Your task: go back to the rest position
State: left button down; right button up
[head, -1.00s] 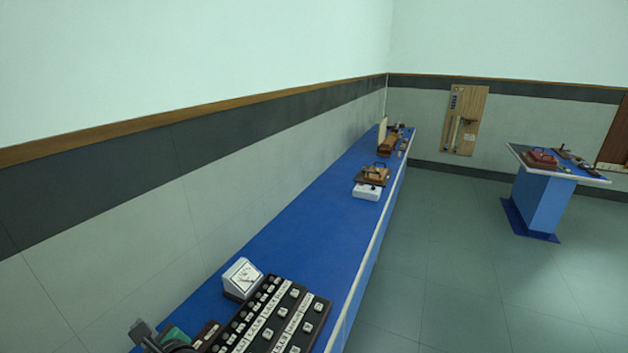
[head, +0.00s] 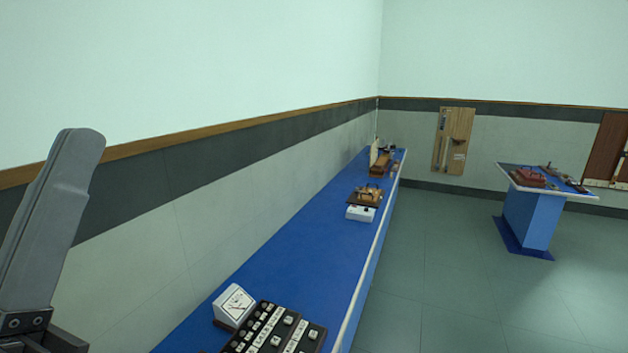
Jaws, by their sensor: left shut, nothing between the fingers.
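My left gripper (head: 78,145) stands upright at the left edge of the head view, its grey fingers pointing up. It is shut with nothing in it, raised in front of the wall and apart from the bench things. My right gripper is not in view.
A long blue bench (head: 290,255) runs along the left wall. On it are a white meter (head: 234,306), a dark panel of switches (head: 275,330), and a white box (head: 361,213) beside a wooden instrument (head: 368,196). A blue pedestal table (head: 530,218) stands at right. Open floor lies between.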

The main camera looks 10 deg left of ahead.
pick_arm(q)
notch_tip(320, 180, up, 16)
jog(key=w+f+m+p, duration=0.1)
jog(key=p, duration=1.6)
notch_tip(320, 180, down, 38)
jog(key=b, duration=3.9)
jog(key=shift+f+g, duration=0.2)
jog(key=shift+g, duration=0.2)
